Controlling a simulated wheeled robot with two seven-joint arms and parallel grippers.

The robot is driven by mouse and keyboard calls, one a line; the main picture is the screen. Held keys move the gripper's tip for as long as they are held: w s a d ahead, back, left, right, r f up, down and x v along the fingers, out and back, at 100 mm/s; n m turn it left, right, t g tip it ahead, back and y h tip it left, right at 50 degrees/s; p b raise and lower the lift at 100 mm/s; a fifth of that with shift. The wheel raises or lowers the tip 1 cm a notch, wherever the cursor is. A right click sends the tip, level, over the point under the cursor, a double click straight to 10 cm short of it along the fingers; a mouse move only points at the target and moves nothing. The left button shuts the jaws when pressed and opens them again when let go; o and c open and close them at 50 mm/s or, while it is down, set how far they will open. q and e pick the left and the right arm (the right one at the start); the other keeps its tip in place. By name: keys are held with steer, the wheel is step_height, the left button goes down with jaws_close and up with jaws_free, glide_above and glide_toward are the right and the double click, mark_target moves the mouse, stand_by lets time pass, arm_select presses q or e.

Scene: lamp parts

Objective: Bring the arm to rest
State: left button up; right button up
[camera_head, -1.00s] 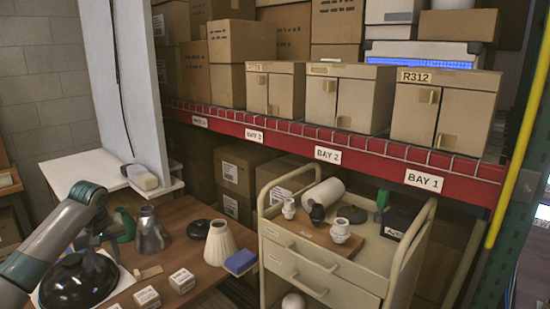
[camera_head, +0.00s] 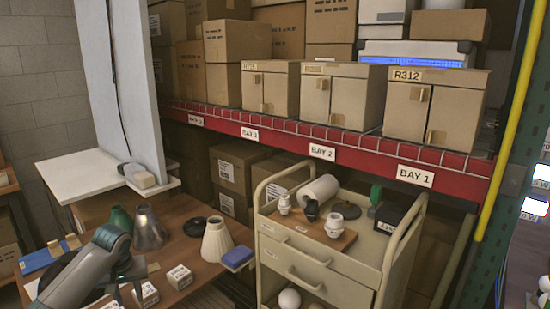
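My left arm comes in from the lower left over the wooden table (camera_head: 186,206). My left gripper (camera_head: 136,278) is low over the table, beside a small white labelled box (camera_head: 146,294); whether its fingers are open or shut is unclear. A black dome-like part is mostly hidden behind the arm. A green shade (camera_head: 119,221), a grey metal shade (camera_head: 149,232), a black disc (camera_head: 201,227) and a cream pleated shade (camera_head: 217,241) stand behind and to the right of the gripper. My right gripper is not in view.
A second white box (camera_head: 180,277) and a blue block (camera_head: 238,258) are on the table. A beige drawer cart (camera_head: 330,283) at right carries a wooden board (camera_head: 325,236) with small lamp parts. A red shelf (camera_head: 345,153) holds cartons. A white panel (camera_head: 118,90) stands at left.

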arm_select(q)
steer(key=s+d+f+m+h, duration=0.2)
steer(key=s+d+f+m, duration=0.4)
steer(key=s+d+f, duration=1.2)
steer(key=s+r+m+t, duration=0.1)
steer(key=s+r, duration=0.1)
steer(key=s, duration=1.1)
steer(key=s+r, duration=0.2)
steer(key=s, duration=1.2)
steer(key=s+d+x, duration=0.1)
steer(key=x, duration=1.1)
steer(key=s+d+f+x, duration=0.1)
steer(key=s+x, duration=0.1)
steer(key=x, duration=1)
steer(key=s+f, duration=0.4)
steer(key=f, duration=0.4)
steer(key=s+f+t, duration=0.1)
steer(key=s+f, duration=0.4)
steer(key=f, duration=0.4)
steer(key=shift+s+f+m+h, duration=0.2)
steer(key=shift+f+m+h, duration=0.1)
steer(key=shift+h, duration=0.1)
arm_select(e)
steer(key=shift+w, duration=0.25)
